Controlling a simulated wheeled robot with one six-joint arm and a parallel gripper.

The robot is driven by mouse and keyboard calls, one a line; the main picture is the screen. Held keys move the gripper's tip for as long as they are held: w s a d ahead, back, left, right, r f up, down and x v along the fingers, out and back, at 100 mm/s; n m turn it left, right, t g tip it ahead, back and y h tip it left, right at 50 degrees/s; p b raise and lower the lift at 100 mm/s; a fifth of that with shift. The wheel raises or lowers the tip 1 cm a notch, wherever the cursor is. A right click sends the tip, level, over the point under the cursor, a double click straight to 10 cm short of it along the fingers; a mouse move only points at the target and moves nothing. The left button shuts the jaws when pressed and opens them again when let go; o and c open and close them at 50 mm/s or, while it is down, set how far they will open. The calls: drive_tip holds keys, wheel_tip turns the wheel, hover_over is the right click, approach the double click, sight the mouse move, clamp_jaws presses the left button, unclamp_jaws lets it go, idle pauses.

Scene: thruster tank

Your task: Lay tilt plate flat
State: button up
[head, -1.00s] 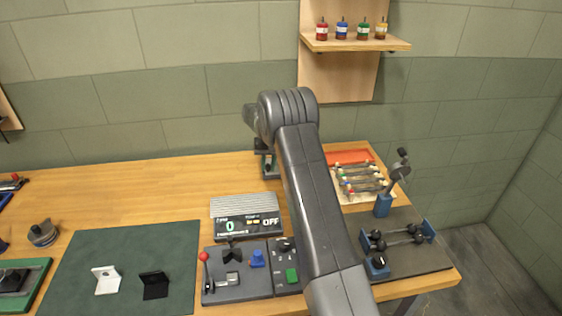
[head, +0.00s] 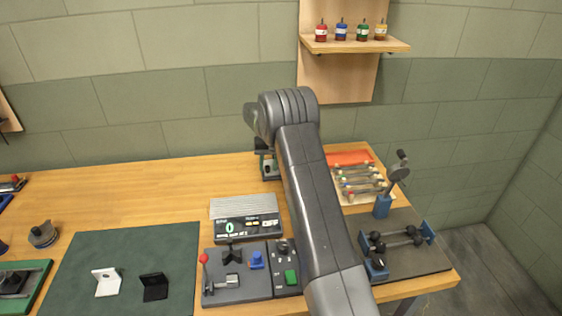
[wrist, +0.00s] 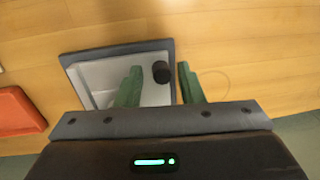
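A dark-rimmed tray-like piece with a pale inside (wrist: 98,75) lies below my gripper in the wrist view; it may be the tilt plate, but I cannot tell for sure. A black round knob (wrist: 161,72) shows at its right side. My gripper (wrist: 160,82) is open, its two green fingers apart on either side of the knob, with no visible contact. The left finger overlaps the pale inside. In the head view, my arm hides the fingers; a dark framed stand (head: 268,165) shows partly beside the arm at the back of the bench.
An orange tray (wrist: 18,110) lies at the left in the wrist view. In the head view, a display box (head: 246,230), a control panel (head: 236,288), a tool rack (head: 358,182) and a clamp fixture (head: 410,265) surround my arm. Bench space at the left back is clear.

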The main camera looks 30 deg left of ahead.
drive_tip(key=shift+r+p, duration=1.5)
drive_tip(key=shift+r, duration=1.55)
drive_tip(key=shift+r, duration=0.1)
